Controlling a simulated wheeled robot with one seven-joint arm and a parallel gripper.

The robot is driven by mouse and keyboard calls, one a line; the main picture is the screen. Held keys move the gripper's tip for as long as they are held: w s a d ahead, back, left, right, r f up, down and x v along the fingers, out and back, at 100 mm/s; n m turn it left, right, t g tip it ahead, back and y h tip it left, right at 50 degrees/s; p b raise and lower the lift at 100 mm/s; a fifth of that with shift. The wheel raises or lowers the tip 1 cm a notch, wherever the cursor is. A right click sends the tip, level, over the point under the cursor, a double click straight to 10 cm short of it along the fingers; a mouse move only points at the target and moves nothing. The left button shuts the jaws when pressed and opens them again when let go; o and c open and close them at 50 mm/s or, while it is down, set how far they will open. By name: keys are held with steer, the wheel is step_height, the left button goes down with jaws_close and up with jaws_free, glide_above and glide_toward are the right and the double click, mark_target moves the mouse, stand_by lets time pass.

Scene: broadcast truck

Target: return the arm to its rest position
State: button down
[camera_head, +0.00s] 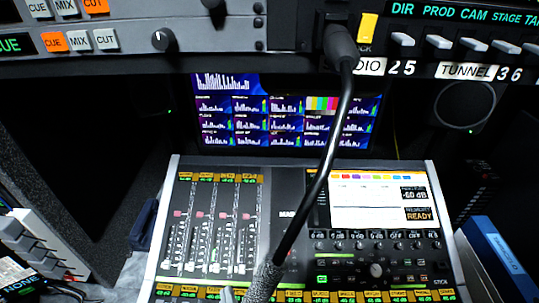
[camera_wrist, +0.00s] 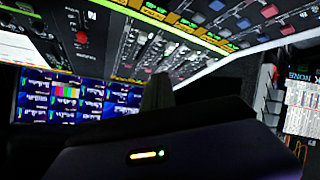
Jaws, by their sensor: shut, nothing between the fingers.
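My gripper (camera_wrist: 158,92) shows at the lower middle of the wrist view as a dark body with a small lit orange and green bar. Its narrow dark fingers are together, with nothing seen between them. The wrist view is turned on its side and shows the mixing console (camera_wrist: 165,45) beyond the fingers. I cannot make out my gripper or arm in the head view, so the arm's overall pose is hidden.
The console (camera_head: 285,200) fills the middle of the head view, below a monitor (camera_head: 285,110). A black gooseneck microphone (camera_head: 318,185) hangs from the upper panel (camera_head: 215,40) across it. A blue binder (camera_head: 495,255) stands at right, grey keys (camera_head: 30,240) at left.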

steer(key=s+d+r+m+t+h+b, duration=0.1)
steer(key=s+d+m, duration=0.3)
steer(key=s+d, duration=0.8)
steer(key=s+d+r+m+t+h+b, duration=0.1)
steer(key=s+d+m+b, duration=0.3)
steer(key=s+d, duration=0.8)
steer(key=d+r+h, duration=0.1)
steer(key=d, duration=0.3)
steer(key=shift+d+t+h, duration=0.3)
steer(key=shift+d+h, duration=0.1)
